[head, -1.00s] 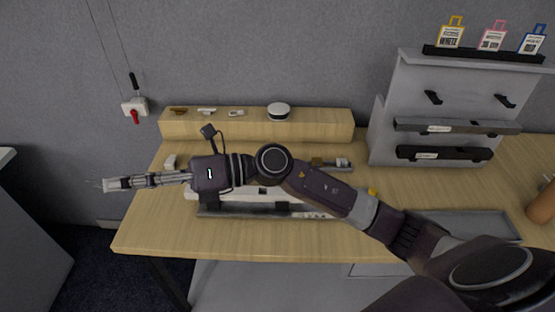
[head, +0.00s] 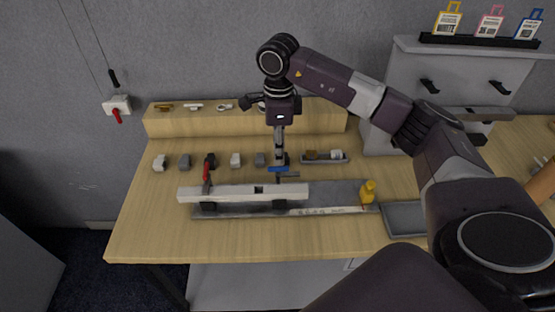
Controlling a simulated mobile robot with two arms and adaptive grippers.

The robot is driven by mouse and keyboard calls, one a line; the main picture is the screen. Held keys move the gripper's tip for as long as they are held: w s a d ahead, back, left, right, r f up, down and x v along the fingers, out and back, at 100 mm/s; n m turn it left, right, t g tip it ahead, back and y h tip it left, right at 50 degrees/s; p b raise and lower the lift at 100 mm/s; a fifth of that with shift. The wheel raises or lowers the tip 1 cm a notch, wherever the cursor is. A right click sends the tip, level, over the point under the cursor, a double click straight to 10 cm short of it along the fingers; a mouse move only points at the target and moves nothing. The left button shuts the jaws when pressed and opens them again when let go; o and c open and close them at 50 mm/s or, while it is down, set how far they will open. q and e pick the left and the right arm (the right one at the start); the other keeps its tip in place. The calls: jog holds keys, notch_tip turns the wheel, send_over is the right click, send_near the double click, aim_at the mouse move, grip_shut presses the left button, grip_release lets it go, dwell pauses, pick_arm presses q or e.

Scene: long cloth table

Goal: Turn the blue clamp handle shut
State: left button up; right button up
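The blue clamp handle (head: 278,169) shows as a small blue piece behind the right part of a long white bar (head: 243,192). My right gripper (head: 279,160) points down right at the blue handle and covers part of it. Its fingers look narrow from this side, so I cannot tell whether they are open, shut or touching the handle. A red clamp handle (head: 207,171) stands upright at the left part of the bar. The bar lies along a grey fixture base (head: 330,200). My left gripper is not in view.
Several small grey and white blocks (head: 235,160) stand in a row behind the bar. A small tray (head: 324,160) and a yellow bottle-like object (head: 367,191) are to the right. A wooden ledge (head: 170,125) runs along the back. The front table strip (head: 180,238) is clear.

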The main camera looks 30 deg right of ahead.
aim_at(278, 167)
notch_tip(278, 167, down, 5)
jog(key=shift+p, duration=0.65)
jog(key=shift+c, duration=0.2)
grip_shut()
